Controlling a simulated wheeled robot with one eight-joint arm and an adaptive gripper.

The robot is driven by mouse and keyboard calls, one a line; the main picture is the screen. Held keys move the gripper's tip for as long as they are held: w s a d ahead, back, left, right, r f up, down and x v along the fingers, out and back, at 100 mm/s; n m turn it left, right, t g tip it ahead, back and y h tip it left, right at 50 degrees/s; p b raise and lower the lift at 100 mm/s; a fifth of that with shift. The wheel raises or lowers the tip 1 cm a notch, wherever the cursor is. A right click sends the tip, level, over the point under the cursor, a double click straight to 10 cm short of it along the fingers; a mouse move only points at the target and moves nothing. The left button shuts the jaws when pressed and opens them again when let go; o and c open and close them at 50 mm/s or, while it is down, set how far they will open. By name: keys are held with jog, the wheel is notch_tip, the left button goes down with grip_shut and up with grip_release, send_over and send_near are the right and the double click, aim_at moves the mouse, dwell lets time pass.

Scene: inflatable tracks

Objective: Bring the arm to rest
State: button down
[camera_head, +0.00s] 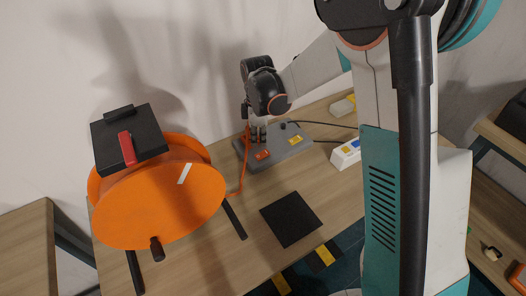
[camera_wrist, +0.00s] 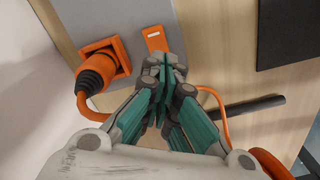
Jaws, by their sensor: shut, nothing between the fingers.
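My gripper (camera_wrist: 163,72) is shut and empty in the wrist view, its teal fingers together. It is above the grey panel (camera_wrist: 190,15), close to an orange rocker switch (camera_wrist: 155,38). An orange plug (camera_wrist: 97,75) sits in the panel's orange socket to the left of the fingers. In the head view my gripper (camera_head: 259,138) points down over the grey panel (camera_head: 285,153) on the table, and my arm is stretched out toward it. Whether the fingertips touch the panel is hard to tell.
A large orange cable reel (camera_head: 160,205) with a black box on top stands left of the panel. An orange cable (camera_head: 242,178) runs between them. A black mat (camera_head: 291,219) lies on the wooden table (camera_head: 235,262).

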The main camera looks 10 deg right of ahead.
jog(key=shift+r, duration=0.65)
jog(key=s+d+r+m+t, duration=0.25)
jog(key=s+r+m, duration=0.2)
jog(key=r, duration=0.25)
jog(key=s+d+r+m+t, duration=0.1)
jog(key=s+d+r+m, duration=0.3)
jog(key=r, duration=0.3)
jog(key=s+d+r+m+t, duration=0.2)
jog(key=s+d+m, duration=0.1)
jog(key=s, duration=0.5)
jog(key=s+d+r+m+t, duration=0.1)
jog(key=s+d+r+m, duration=0.1)
jog(key=s+m, duration=0.3)
jog(key=s, duration=0.2)
jog(key=shift+s+d+t, duration=0.35)
jog(key=shift+d, duration=0.05)
